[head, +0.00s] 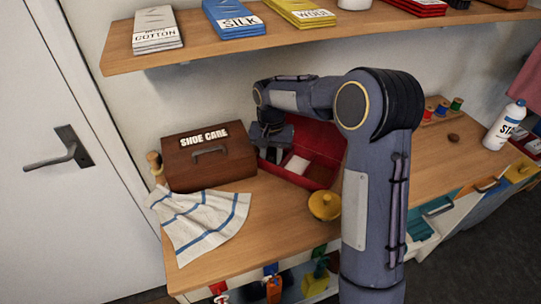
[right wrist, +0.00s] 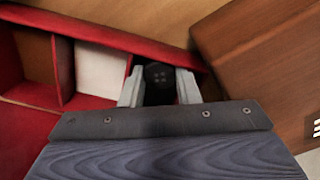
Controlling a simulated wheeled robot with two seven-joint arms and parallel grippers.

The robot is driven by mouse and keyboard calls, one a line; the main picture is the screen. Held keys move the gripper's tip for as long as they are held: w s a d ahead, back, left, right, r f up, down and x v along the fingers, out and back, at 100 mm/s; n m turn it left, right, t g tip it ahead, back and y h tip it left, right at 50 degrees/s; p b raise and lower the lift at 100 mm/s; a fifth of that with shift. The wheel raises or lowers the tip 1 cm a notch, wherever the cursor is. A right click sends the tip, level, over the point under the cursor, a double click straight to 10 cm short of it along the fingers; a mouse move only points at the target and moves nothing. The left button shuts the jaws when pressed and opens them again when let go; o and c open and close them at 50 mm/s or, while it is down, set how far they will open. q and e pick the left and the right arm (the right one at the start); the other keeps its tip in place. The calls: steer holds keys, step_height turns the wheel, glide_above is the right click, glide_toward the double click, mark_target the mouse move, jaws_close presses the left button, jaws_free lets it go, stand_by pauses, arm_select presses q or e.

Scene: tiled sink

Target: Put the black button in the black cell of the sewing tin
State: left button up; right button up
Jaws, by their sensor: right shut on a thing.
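The sewing tin (head: 290,178) is red and stands on the wooden counter, beside the shoe care box. It has coloured cells; a white cell (right wrist: 102,70) and a brown one show clearly. My right gripper (right wrist: 159,88) is over the tin's end next to the white cell. It is shut on the black button (right wrist: 158,74), whose holes show between the fingers. The area around the button is dark, so I cannot tell whether the button touches the black cell's floor. In the head view my right gripper (head: 270,150) is at the tin's left end. My left gripper is out of view.
The brown shoe care box (head: 208,165) stands close on the left of the tin. A striped cloth (head: 205,222) lies in front of it. A yellow round lidded pot (head: 325,206) stands in front of the tin. A shelf (head: 290,45) runs above.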

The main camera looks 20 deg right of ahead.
mark_target(270, 157)
steer(key=shift+f, duration=0.3)
steer(key=shift+a+f, duration=0.1)
jaws_close()
steer(key=shift+s+f+b, duration=0.2)
steer(key=shift+f+b, duration=0.15)
steer(key=shift+f, duration=0.3)
steer(key=o, duration=1.1)
jaws_free()
steer(key=r, duration=0.6)
steer(key=w+r, duration=0.1)
steer(key=r, duration=0.2)
steer(key=shift+p, duration=0.4)
steer(key=shift+a, duration=0.1)
steer(key=shift+s, duration=0.1)
